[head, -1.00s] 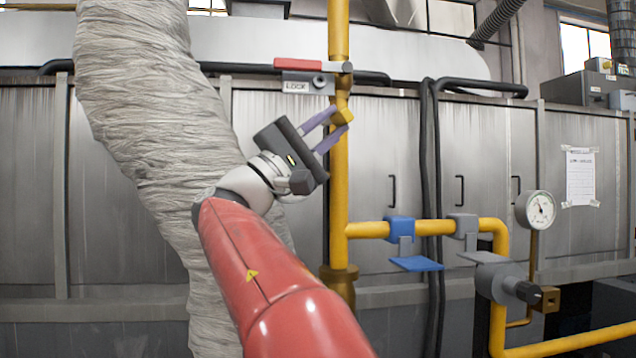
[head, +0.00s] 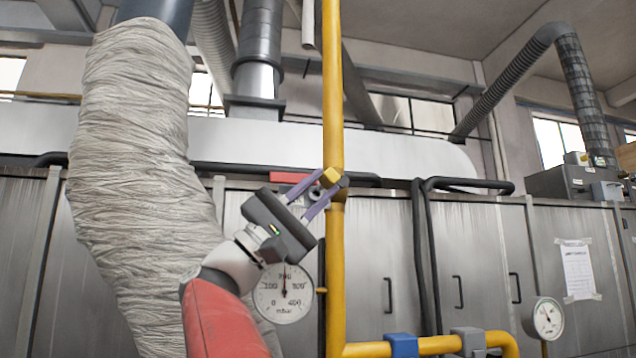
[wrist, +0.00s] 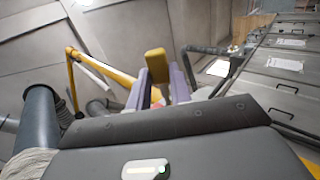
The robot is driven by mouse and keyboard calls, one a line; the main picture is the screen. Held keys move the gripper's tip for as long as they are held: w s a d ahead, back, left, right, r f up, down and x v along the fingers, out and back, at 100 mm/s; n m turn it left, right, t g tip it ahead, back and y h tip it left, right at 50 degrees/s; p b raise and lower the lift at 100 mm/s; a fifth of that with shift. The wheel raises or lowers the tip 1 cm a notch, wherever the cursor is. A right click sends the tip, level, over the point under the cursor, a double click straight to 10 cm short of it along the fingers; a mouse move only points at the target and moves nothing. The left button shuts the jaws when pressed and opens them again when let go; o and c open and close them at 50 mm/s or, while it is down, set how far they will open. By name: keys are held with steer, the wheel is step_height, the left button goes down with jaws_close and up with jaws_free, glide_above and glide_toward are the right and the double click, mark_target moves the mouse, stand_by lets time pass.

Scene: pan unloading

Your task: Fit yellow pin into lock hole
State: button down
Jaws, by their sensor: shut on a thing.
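My gripper (head: 328,182) has purple fingers shut on the yellow pin (head: 331,177), which shows as a small yellow block at the fingertips. In the wrist view the pin (wrist: 157,66) stands up between the two fingers. In the head view the gripper overlaps the vertical yellow pipe (head: 334,110), at about the height of the red lock handle (head: 290,178). The lock plate is mostly behind my gripper and its hole is hidden. I cannot tell how far the pin is from the hole.
A pressure gauge (head: 284,293) sits left of the pipe, below my gripper. A blue clamp (head: 402,345) and a grey clamp (head: 470,340) are on the lower pipe. A second gauge (head: 543,318) is at right. A wrapped duct (head: 140,170) stands at left.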

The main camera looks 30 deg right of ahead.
steer(key=shift+w+d+p, duration=0.25)
steer(key=shift+w+p, duration=0.25)
steer(key=shift+w, duration=0.35)
steer(key=shift+f+b, duration=0.1)
steer(key=shift+b, duration=0.2)
steer(key=shift+w+d+p, duration=0.2)
steer(key=shift+w+p, duration=0.15)
steer(key=shift+w, duration=0.3)
steer(key=shift+w+d+p, duration=0.15)
steer(key=shift+w+p, duration=0.2)
steer(key=shift+w, duration=0.3)
stand_by(1.1)
steer(key=c, duration=1.2)
jaws_free()
steer(key=shift+a, duration=0.1)
steer(key=b, duration=0.3)
glide_toward(320, 189)
steer(key=shift+w, duration=0.35)
